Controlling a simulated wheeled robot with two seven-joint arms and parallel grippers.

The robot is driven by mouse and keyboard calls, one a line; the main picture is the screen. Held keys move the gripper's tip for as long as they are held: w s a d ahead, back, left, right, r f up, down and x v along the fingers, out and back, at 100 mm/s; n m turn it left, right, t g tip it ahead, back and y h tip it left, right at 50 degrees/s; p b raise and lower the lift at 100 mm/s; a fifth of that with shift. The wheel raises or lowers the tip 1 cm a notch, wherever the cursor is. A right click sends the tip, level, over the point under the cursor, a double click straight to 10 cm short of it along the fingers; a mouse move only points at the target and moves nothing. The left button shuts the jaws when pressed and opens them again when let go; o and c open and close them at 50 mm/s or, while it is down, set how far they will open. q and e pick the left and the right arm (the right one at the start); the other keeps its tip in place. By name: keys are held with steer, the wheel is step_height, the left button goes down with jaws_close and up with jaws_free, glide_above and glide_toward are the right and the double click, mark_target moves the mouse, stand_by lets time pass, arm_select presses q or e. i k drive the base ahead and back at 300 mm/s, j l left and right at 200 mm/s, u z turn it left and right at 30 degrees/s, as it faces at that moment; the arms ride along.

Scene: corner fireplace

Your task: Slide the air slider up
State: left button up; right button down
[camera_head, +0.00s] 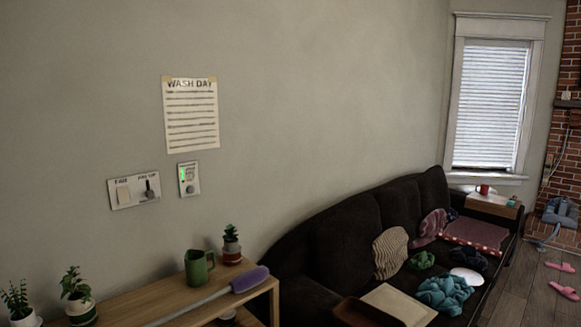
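A white wall plate (124,205) is on the wall at the left of the head view. It carries a pale rocker switch on its left and a dark slider knob (150,190) on its right. The small print above them is too blurred to read surely, so I cannot tell which control is labelled air. A smaller wall unit (189,178) with a green light and a round dial is just right of the plate. Neither of my grippers shows in this view.
A wooden shelf (268,284) below the plate holds potted plants (78,292), a green mug (197,268) and a purple duster (250,279). A "WASH DAY" sheet (191,118) hangs above. A dark sofa (325,255) with scattered clothes stands right. Wooden floor (525,285) shows at far right.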

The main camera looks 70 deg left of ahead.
mark_target(150, 194)
steer(key=u, duration=3.3)
